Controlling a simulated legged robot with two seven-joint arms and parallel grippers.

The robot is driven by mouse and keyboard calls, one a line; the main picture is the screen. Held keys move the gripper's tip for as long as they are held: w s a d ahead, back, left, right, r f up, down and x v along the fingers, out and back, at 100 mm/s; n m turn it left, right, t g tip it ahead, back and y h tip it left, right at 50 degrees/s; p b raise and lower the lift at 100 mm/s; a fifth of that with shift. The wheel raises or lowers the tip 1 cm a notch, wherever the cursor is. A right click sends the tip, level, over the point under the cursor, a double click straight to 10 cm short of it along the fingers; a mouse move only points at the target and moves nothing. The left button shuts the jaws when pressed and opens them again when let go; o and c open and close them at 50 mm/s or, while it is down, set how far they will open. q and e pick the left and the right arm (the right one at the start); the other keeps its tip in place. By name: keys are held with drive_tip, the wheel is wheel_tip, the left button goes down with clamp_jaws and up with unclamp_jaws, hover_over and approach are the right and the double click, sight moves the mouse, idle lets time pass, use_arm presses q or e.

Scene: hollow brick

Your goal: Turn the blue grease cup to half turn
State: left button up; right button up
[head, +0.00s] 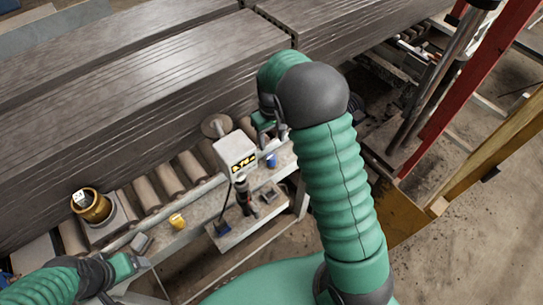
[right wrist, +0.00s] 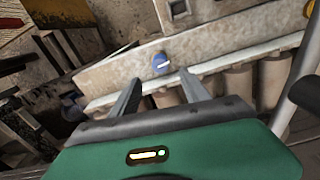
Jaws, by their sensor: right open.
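The blue grease cup (head: 270,160) is a small blue knob on the pale rail beside the rollers, just right of a white box. In the right wrist view the blue grease cup (right wrist: 161,62) carries a short white mark, nearly level and slightly slanted. My right gripper (right wrist: 158,76) is open and empty, with a finger on either side of the cup's line of sight; it looks apart from the cup. In the head view the right gripper (head: 265,126) is partly hidden by its own wrist. My left gripper (head: 140,246) is at the lower left, its jaws unclear.
A white box (head: 238,152) with a yellow-marked display stands close left of the blue cup. A yellow cup (head: 177,221) sits farther left on the rail, and a brass pot (head: 92,208) beyond it. Rollers (head: 165,178) and stacked dark slabs (head: 150,85) lie behind.

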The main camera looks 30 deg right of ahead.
sight(272, 157)
wheel_tip(272, 157, down, 11)
drive_tip(key=shift+f+p, duration=0.15)
drive_tip(key=shift+p, duration=1.05)
drive_tip(key=shift+c, duration=0.4)
